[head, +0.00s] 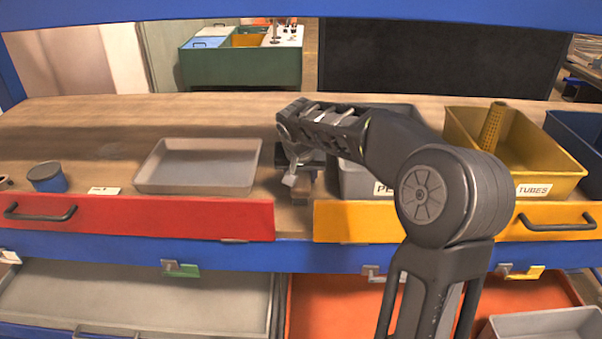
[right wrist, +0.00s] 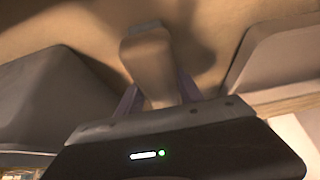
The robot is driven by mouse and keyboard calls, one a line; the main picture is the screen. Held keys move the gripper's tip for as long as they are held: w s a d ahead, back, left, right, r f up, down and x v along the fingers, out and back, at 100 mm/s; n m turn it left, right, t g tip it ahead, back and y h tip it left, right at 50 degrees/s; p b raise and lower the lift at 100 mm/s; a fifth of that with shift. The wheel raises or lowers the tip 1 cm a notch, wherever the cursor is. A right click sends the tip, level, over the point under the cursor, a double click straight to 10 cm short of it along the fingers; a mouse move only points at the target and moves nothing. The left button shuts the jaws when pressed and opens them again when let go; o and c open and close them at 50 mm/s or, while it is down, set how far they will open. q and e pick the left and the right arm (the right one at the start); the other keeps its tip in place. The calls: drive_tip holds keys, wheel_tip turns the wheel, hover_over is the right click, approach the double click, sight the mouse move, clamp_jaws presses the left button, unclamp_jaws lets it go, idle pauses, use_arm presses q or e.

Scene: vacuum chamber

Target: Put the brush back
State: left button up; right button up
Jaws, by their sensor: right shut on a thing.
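My right arm reaches in from the right in the head view, and its gripper (head: 296,177) points down between the grey tray and the grey bin. It is shut on a brownish, block-like thing, seemingly the brush (head: 301,198), whose lower part shows under the jaws. In the right wrist view the brush (right wrist: 150,65) is a blunt, tapered piece between the two fingers, over the wooden top. I cannot tell whether it touches the wood. Its bristles cannot be made out. My left gripper is not in view.
A shallow grey tray (head: 197,186) lies left of the gripper. A grey bin (head: 356,182), its label partly hidden, stands right of it, and a yellow bin (head: 557,166) marked TUBES further right. A blue cup (head: 47,183) stands far left. The shelf's back left is clear.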

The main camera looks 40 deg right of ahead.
drive_tip(key=shift+f, duration=0.1)
drive_tip(key=o, duration=0.8)
drive_tip(key=shift+f, duration=0.1)
drive_tip(key=o, duration=0.5)
drive_tip(key=shift+r, duration=0.2)
drive_tip(key=shift+r, duration=0.15)
drive_tip(key=b+v, duration=0.3)
drive_tip(key=v, duration=0.9)
